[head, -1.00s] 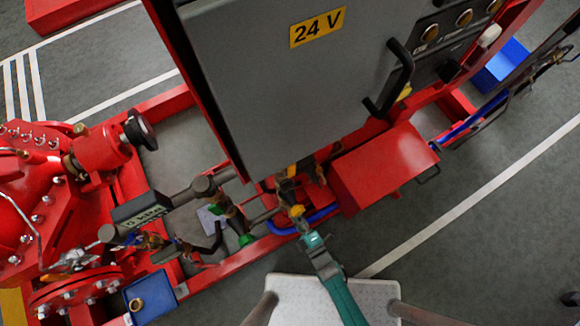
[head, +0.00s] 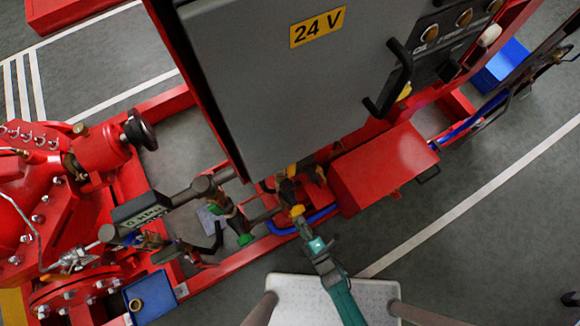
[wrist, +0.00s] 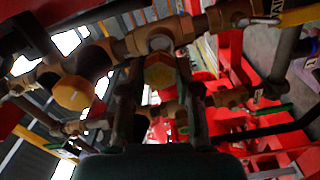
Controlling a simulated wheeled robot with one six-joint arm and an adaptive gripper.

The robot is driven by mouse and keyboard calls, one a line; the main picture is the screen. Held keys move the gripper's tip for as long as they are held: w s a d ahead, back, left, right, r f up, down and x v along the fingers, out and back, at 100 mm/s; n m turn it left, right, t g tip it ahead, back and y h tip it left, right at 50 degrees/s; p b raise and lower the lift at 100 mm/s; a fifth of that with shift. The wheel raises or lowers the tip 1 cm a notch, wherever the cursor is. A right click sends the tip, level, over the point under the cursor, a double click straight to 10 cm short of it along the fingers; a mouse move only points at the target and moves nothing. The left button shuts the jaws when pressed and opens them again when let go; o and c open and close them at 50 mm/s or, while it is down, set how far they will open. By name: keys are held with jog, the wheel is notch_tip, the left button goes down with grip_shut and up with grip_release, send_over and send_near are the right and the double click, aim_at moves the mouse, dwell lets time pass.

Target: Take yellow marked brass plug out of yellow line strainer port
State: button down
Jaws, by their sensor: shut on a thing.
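The yellow marked brass plug (wrist: 160,74) is a hex head between my two fingers in the wrist view. It sits against the brass strainer body (wrist: 152,40), in line with its port. I cannot tell how far the plug's thread is in the port. My gripper (wrist: 160,105) is shut on the plug, one dark finger on each side. In the head view my gripper (head: 303,222) reaches up to the yellow plug (head: 297,211) below the grey cabinet. The threads and the port mouth are hidden.
Another yellow-orange hex plug (wrist: 74,93) sits on a brass fitting left of my fingers. Pipes and green-handled valves (head: 246,239) crowd the left side. A red box (head: 385,167) stands close on the right, the grey cabinet (head: 280,90) above. A blue tray (head: 150,297) lies lower left.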

jog(key=shift+v, duration=1.4)
